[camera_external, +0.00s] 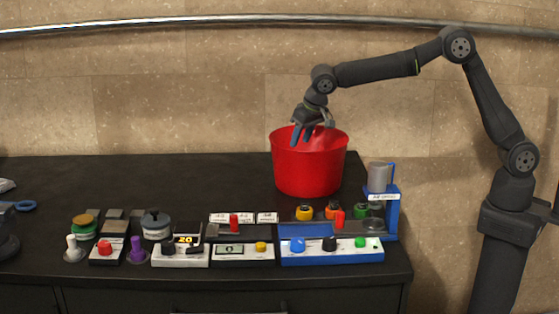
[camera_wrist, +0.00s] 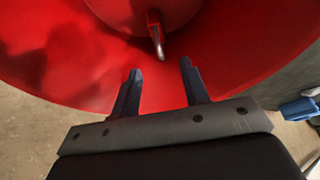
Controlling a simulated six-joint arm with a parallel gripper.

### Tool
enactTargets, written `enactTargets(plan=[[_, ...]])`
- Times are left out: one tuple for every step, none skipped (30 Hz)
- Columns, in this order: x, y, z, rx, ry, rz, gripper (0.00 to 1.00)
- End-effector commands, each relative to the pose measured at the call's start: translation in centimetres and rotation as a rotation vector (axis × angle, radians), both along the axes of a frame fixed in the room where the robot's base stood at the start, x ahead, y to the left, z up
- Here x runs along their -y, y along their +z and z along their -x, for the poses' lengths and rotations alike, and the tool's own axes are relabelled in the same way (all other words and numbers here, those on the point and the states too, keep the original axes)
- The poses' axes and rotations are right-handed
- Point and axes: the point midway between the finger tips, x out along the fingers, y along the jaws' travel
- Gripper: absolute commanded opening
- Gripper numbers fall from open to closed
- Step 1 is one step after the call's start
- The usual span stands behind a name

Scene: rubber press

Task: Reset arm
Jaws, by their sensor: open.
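My gripper (camera_external: 302,137) is over the red bucket (camera_external: 310,168) at the back of the black table, with its blue fingers pointing down at the mouth. In the wrist view the two fingers (camera_wrist: 160,82) are apart with nothing between them. The bucket's red inner wall (camera_wrist: 225,50) fills most of that view. Inside the bucket, a red rounded thing with a metal hook (camera_wrist: 156,35) shows beyond the fingertips; I cannot tell what it is.
A blue press (camera_external: 392,215) with a grey cylinder stands right of the bucket. Several control boxes with buttons, including a white box with a display (camera_external: 181,255), line the front. Lidded pots (camera_external: 155,224) stand at front left. The back left of the table (camera_external: 150,180) is clear.

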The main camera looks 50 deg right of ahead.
Motion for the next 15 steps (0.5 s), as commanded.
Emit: enactTargets(plan=[[0.0,-0.3,0.0,-0.001,0.0,0.001,0.41],[0.0,-0.4,0.0,-0.002,0.0,0.001,0.41],[0.0,-0.7,0.0,-0.002,0.0,0.002,0.41],[0.0,-1.0,0.0,-0.003,0.0,0.002,0.41],[0.0,-1.3,0.0,-0.003,0.0,0.002,0.41],[0.0,-1.7,0.0,-0.002,0.0,0.002,0.41],[0.0,-2.1,0.0,-0.002,0.0,0.002,0.41],[0.0,-2.5,0.0,-0.003,0.0,0.002,0.41],[0.0,-3.1,0.0,-0.003,0.0,0.002,0.41],[0.0,-3.7,0.0,-0.003,0.001,0.003,0.41],[0.1,-4.2,0.1,-0.004,0.0,0.003,0.41],[0.0,-5.0,0.0,-0.003,0.0,0.003,0.41],[0.0,-5.5,0.0,-0.003,0.0,0.003,0.41],[0.1,-6.1,0.0,-0.003,0.001,0.004,0.41],[0.1,-7.0,0.0,-0.003,0.001,0.004,0.41]])
